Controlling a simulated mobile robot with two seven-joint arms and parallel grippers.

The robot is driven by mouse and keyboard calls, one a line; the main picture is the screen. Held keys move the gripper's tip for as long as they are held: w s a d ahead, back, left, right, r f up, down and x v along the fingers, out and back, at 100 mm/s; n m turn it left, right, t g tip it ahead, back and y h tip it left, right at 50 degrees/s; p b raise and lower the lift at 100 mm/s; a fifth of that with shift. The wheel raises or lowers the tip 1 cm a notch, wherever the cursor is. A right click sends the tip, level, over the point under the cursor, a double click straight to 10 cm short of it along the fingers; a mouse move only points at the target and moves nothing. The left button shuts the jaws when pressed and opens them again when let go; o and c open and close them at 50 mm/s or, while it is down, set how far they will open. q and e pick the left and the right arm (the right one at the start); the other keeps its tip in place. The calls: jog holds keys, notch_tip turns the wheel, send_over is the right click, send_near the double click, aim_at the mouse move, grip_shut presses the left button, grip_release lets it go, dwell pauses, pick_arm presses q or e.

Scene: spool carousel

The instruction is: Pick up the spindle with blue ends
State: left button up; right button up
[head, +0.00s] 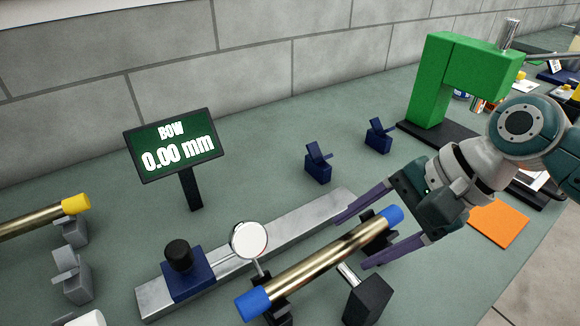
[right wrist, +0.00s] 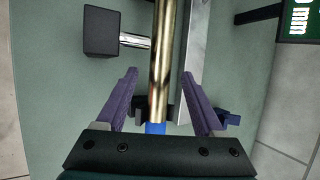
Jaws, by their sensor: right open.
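The spindle with blue ends (head: 325,254) is a brass-coloured rod lying across dark V-shaped rests, in front of a long metal bar. My right gripper (head: 350,242) is open near its far end, one finger on each side of the rod. In the right wrist view the rod (right wrist: 162,60) runs between the two purple fingers (right wrist: 160,75), with visible gaps on both sides. Its far blue end (right wrist: 155,128) shows close to the gripper's palm. I cannot tell how far the fingers reach down around it. My left gripper is not in view.
A round dial gauge (head: 248,240) on a blue block stands close beside the rod. A dark block with a metal pin (head: 368,300) is in front. A sign (head: 172,146) reads 0.00 mm. A yellow-ended spindle (head: 76,204) lies at left. A green press (head: 455,80) stands behind.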

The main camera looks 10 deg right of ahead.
grip_shut()
dwell(0.6)
dwell(0.8)
jog(key=shift+a+r, duration=0.1)
